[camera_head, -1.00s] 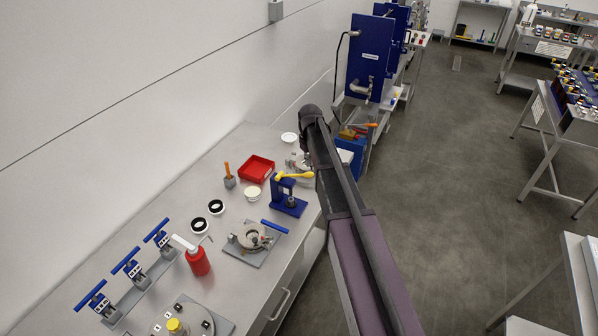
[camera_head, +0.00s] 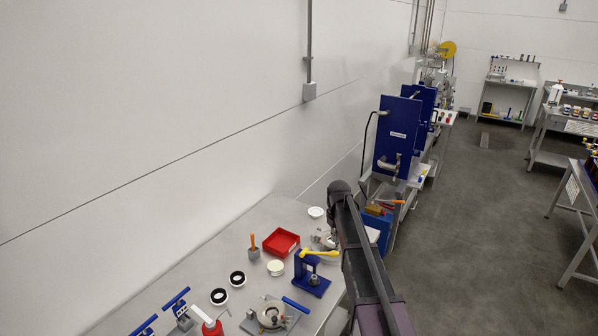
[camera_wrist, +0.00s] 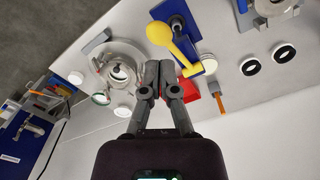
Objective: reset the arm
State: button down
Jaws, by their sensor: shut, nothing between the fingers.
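My gripper (camera_wrist: 160,76) shows in the wrist view with its two grey fingers close together and nothing between them. In that view it hangs above the grey workbench (camera_wrist: 238,62), near a round metal clamp fixture (camera_wrist: 120,72) and a blue press with a yellow-handled lever (camera_wrist: 172,42). In the head view my arm reaches forward along the bench's right edge. The fingers are mostly hidden there behind the arm, near the fixture by the blue press (camera_head: 312,280).
On the bench are a red tray (camera_head: 281,242), an orange-handled tool in a grey block (camera_head: 253,248), black rings (camera_head: 237,278) and a red bottle (camera_head: 211,325). The floor (camera_head: 470,220) to the right is open.

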jog(key=s+f+m+b, duration=0.1)
jog(key=s+f+b, duration=0.4)
jog(key=s, duration=0.4)
jog(key=s+f+m+b, duration=0.2)
jog(key=s+f+b, duration=0.4)
jog(key=s, duration=0.4)
jog(key=s+f+m+b, duration=0.1)
jog(key=s+f+b, duration=0.4)
jog(key=s, duration=0.4)
jog(key=shift+s+a+f+m+b, duration=0.3)
jog(key=shift+a+f+m+b, duration=0.05)
jog(key=shift+a+f+m, duration=0.05)
